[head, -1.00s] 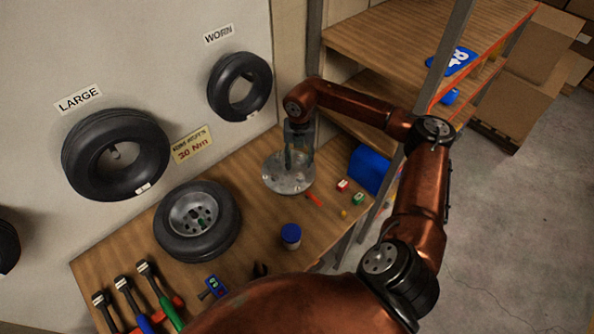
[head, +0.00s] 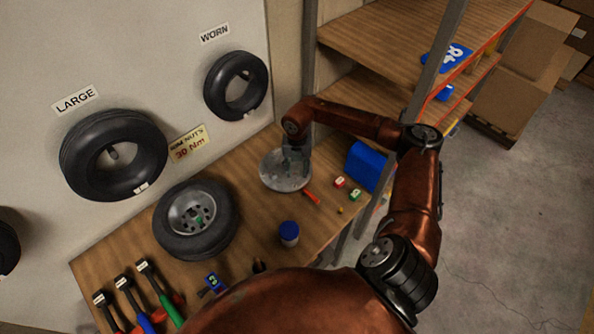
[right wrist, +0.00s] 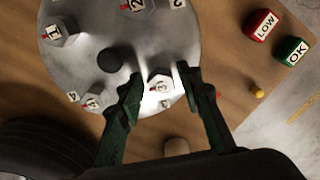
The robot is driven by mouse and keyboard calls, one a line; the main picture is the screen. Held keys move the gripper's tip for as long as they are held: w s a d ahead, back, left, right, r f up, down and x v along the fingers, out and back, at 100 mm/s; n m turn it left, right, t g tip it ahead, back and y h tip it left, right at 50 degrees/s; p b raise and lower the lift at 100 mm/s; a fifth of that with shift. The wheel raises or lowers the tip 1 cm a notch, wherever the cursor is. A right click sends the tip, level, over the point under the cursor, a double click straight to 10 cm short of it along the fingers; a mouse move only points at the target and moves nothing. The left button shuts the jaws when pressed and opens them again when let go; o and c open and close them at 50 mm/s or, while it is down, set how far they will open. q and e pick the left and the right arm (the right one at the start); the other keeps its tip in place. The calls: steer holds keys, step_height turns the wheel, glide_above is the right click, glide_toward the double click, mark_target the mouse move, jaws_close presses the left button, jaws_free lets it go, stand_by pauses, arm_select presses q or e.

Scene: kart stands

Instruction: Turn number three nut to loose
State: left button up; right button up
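A grey round metal disc (head: 273,174) lies on the wooden bench, with numbered hexagonal nuts standing on it. My right gripper (right wrist: 159,78) points down over the disc, one dark green finger on each side of this nut. Slim gaps seem to show between the fingers and the nut, so the gripper looks open around it. In the head view my right gripper (head: 293,160) hides part of the disc. My left gripper is not seen.
The number two nut (right wrist: 137,6) and another nut (right wrist: 61,31) stand nearby on the disc. Red LOW (right wrist: 262,25) and green OK (right wrist: 291,51) blocks lie right of it. A tire with rim (head: 222,220) and a blue-lidded jar (head: 289,234) are on the bench.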

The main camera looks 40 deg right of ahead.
jaws_close()
